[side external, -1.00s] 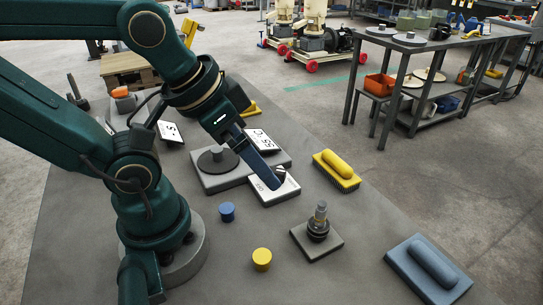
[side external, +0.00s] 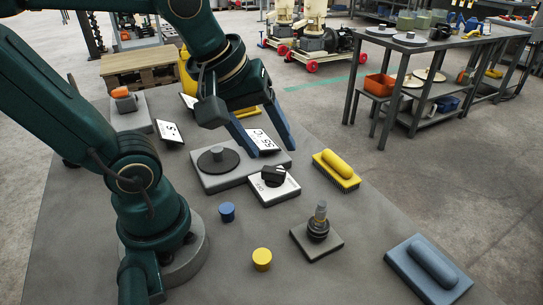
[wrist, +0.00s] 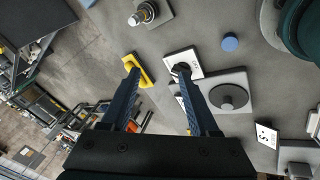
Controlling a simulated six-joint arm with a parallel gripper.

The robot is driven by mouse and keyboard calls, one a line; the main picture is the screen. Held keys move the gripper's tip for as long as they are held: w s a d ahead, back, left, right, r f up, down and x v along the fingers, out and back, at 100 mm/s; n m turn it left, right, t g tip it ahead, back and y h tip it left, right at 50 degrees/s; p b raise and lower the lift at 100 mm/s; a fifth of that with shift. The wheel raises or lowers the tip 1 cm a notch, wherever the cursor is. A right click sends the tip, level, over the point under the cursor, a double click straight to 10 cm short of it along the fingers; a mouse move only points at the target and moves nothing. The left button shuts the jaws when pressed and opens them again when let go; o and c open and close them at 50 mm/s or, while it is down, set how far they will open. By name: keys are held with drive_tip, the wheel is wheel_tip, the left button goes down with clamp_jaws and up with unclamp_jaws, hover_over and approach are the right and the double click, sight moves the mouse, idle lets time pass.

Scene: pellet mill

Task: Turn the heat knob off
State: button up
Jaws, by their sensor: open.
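The heat knob (side external: 273,174) is a small black knob on a white plate (side external: 283,193) with dark markings, in front of a grey block with a round dark disc. The markings are too small to read for the knob's setting. My gripper (side external: 272,153) is open and empty, with its two blue fingers spread above and behind the knob, apart from it. In the wrist view the plate (wrist: 195,61) lies by the tip of the right-hand finger of my gripper (wrist: 160,71), and that finger partly covers the knob.
A grey hotplate-like block (side external: 222,182) with a display card (side external: 263,141) stands behind the plate. A yellow brush (side external: 336,170) lies to the right.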

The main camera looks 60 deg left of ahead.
drive_tip(key=w+a+f+n+g, duration=0.3)
drive_tip(key=w+a+n, duration=0.2)
drive_tip(key=n, duration=0.7)
drive_tip(key=n+g, duration=0.2)
drive_tip(key=n, duration=0.2)
hover_over(274, 170)
wheel_tip(274, 170, down, 6)
drive_tip(key=shift+r, duration=0.25)
drive_tip(key=shift+f, duration=2.45)
drive_tip(key=shift+c, duration=0.3)
clamp_jaws()
